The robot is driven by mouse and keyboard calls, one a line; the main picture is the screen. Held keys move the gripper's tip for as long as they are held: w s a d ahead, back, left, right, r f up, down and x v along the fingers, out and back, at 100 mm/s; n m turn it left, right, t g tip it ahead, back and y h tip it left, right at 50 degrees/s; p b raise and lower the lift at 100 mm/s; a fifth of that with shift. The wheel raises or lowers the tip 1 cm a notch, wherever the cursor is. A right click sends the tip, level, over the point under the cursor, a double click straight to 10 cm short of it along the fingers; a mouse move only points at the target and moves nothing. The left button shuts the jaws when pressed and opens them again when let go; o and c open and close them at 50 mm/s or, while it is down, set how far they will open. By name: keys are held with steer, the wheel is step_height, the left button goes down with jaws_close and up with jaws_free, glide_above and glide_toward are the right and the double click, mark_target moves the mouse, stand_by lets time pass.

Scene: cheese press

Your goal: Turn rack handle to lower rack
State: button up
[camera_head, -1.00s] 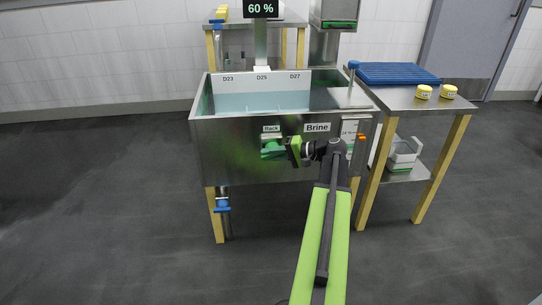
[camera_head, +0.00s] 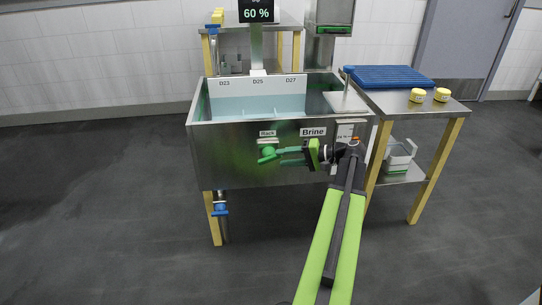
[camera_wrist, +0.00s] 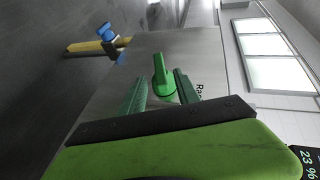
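The green rack handle (camera_head: 267,152) is on the front of the steel brine tank (camera_head: 230,165), just under the "Rack" label (camera_head: 267,134). In the wrist view the handle (camera_wrist: 162,72) appears between and just beyond the two finger ends. My gripper (camera_head: 284,156) is open, to the right of the handle, with its green fingers pointing at it. In the wrist view my gripper (camera_wrist: 162,90) shows a clear gap between its fingers. I see no firm grip on the handle; whether a finger touches it I cannot tell.
The "Brine" label (camera_head: 313,132) is right of the rack label. A side table (camera_head: 405,104) with a blue ridged mat (camera_head: 388,77) and yellow-lidded jars stands at right. A blue valve (camera_head: 220,209) hangs under the tank. Floor at left is clear.

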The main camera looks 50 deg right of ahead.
steer(key=p+v, duration=0.2)
steer(key=v, duration=0.8)
